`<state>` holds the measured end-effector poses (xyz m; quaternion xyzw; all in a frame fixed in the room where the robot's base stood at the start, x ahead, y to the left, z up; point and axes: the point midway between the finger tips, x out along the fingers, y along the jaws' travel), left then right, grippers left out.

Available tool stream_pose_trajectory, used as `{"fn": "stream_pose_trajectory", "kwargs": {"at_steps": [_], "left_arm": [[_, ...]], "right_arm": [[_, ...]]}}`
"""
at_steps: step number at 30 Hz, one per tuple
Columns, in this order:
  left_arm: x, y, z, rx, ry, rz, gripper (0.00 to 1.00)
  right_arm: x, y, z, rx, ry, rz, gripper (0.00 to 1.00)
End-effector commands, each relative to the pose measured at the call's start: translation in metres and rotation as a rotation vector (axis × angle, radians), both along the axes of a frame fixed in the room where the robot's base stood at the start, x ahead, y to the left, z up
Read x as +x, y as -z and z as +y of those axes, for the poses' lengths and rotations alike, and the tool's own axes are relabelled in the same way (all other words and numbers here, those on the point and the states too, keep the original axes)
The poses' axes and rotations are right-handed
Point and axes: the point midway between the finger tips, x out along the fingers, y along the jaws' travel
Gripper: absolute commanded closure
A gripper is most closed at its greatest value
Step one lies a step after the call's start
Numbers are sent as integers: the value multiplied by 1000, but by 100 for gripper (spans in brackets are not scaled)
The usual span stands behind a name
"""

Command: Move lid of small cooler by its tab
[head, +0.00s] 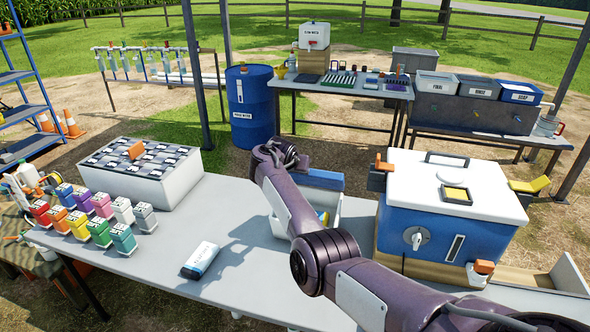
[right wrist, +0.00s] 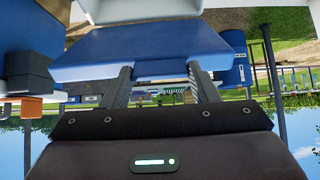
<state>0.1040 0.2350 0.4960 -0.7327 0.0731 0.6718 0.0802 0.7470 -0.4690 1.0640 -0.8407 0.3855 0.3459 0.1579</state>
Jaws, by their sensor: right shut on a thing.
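The small cooler (head: 278,227) is a white open box on the grey table, partly hidden behind my right arm. Something blue and yellow shows inside it. Its blue lid (head: 322,180) is off the opening, near the cooler's far side, and its left part is hidden by my right wrist. In the right wrist view, my right gripper (right wrist: 158,76) is shut on the lid's tab, with a finger at each side. The blue lid (right wrist: 150,50) fills the view just beyond the fingers. My left gripper is not in view.
A large blue cooler with a white lid (head: 487,198) stands close on the right, with an orange-topped dark block (head: 381,172) at its corner. A white-and-blue packet (head: 200,261), coloured bottles (head: 95,220) and a vial box (head: 170,190) are on the left. The table's middle is clear.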

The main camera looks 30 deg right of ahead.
Motion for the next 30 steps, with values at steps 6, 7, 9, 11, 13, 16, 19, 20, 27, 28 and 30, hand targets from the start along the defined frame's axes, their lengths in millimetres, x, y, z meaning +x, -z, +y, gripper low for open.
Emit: {"fn": "stream_pose_trajectory", "kwargs": {"at_steps": [6, 7, 9, 11, 13, 16, 19, 20, 27, 28, 30], "left_arm": [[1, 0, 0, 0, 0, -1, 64], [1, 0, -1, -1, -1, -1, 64], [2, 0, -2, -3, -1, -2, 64], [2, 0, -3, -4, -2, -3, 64], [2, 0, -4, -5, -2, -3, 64], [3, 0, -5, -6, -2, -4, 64], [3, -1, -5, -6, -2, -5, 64], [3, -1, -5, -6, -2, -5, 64], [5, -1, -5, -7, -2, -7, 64], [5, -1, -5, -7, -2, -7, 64], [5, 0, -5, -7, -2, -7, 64]], "right_arm": [[2, -5, -1, -5, 1, -10, 87], [2, -5, -1, -5, 1, -10, 87], [2, -5, -1, -5, 1, -10, 87], [2, -5, -1, -5, 1, -10, 87], [2, -5, -1, -5, 1, -9, 87], [2, -5, -1, -5, 1, -9, 87], [2, -5, -1, -6, 1, -10, 87], [2, -5, -1, -6, 1, -10, 87], [1, -4, -1, -4, 0, -7, 24], [1, -4, -1, -4, 0, -7, 24], [1, -3, -1, -3, 1, -6, 24]]}}
